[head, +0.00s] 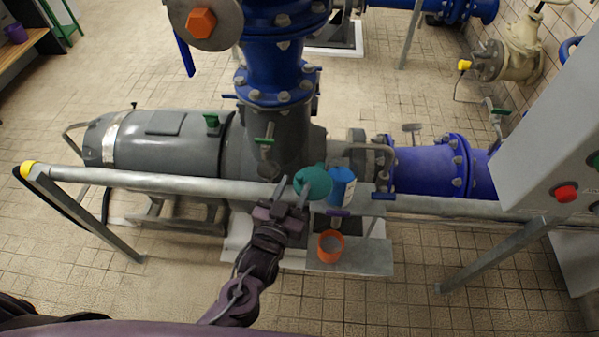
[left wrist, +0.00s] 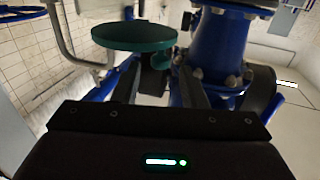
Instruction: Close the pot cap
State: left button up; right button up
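A teal round cap (head: 313,183) shows just right of my left gripper's fingertips, beside the blue canister. In the left wrist view the cap (left wrist: 133,37) is a flat disc ahead of the fingers, with a small teal piece near the right fingertip. My left gripper (head: 290,193) has its fingers apart; they also show apart in the left wrist view (left wrist: 158,72). I cannot tell whether a finger touches the cap. An orange pot (head: 331,246) with an open top stands on a grey plate below and right of the gripper. My right gripper is not in view.
A blue canister (head: 341,187) stands right of the cap. A grey rail (head: 180,184) crosses in front of the large grey pump (head: 170,140). Blue pipes (head: 425,171) lie to the right, near a grey control box (head: 555,140). The tiled floor at the front is clear.

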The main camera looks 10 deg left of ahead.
aim_at(298, 180)
pick_arm(q)
jog(key=x, duration=0.4)
jog(key=shift+p, duration=0.35)
grip_shut()
